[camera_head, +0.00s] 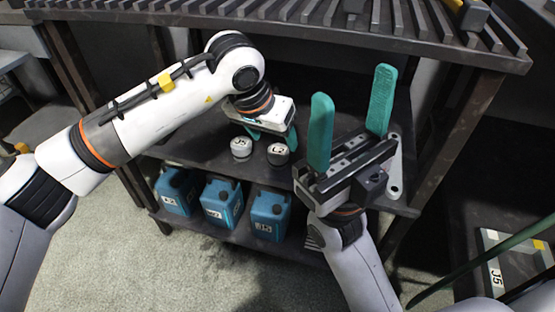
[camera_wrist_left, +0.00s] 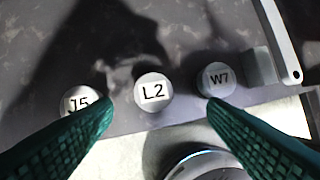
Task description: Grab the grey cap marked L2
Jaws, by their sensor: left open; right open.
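The grey cap marked L2 (camera_head: 278,154) stands on the middle shelf, label up. In the left wrist view the L2 cap (camera_wrist_left: 153,92) sits between and just beyond my left fingertips, not gripped. My left gripper (camera_head: 270,134) is open and points down above the caps; it also frames the left wrist view (camera_wrist_left: 160,103). A similar cap marked J5 (camera_head: 241,148) is to the left, partly covered by a finger in the wrist view (camera_wrist_left: 80,99). A cap marked W7 (camera_wrist_left: 216,78) is to the right. My right gripper (camera_head: 352,100) is open, empty and raised in front of the shelf.
A galvanized bracket (camera_head: 395,168) lies right of the caps, partly behind my right gripper; it also shows in the wrist view (camera_wrist_left: 278,38). Blue jugs (camera_head: 221,200) stand on the lower shelf (camera_head: 205,229). A slatted top shelf (camera_head: 300,28) overhangs the caps.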

